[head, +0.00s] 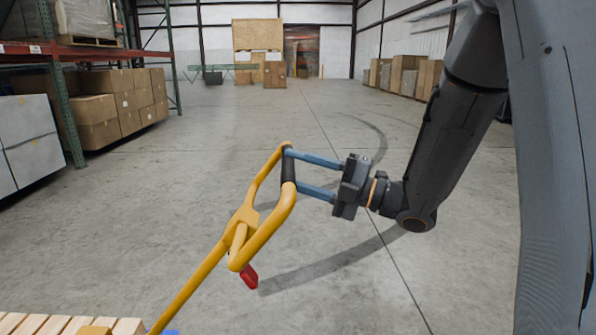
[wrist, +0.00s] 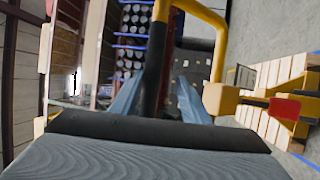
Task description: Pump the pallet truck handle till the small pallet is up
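The yellow pallet truck handle (head: 262,232) is a loop on a slanting shaft, with a black grip (head: 289,168) on its far right side. A red lever (head: 249,277) hangs below the loop. My gripper (head: 292,170) is at the black grip, its two blue fingers apart. In the wrist view the black grip (wrist: 155,65) runs between the spread fingers; I cannot tell whether either touches it. The small pallet's wooden slats (head: 62,325) show at the bottom left, mostly cut off. Its height above the floor is hidden.
A rack with an orange beam (head: 75,52) and stacked cardboard boxes (head: 97,118) stand at the left. White boxes (head: 25,150) are at the left edge. More cartons (head: 408,75) stand far right. The concrete floor around the handle is clear.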

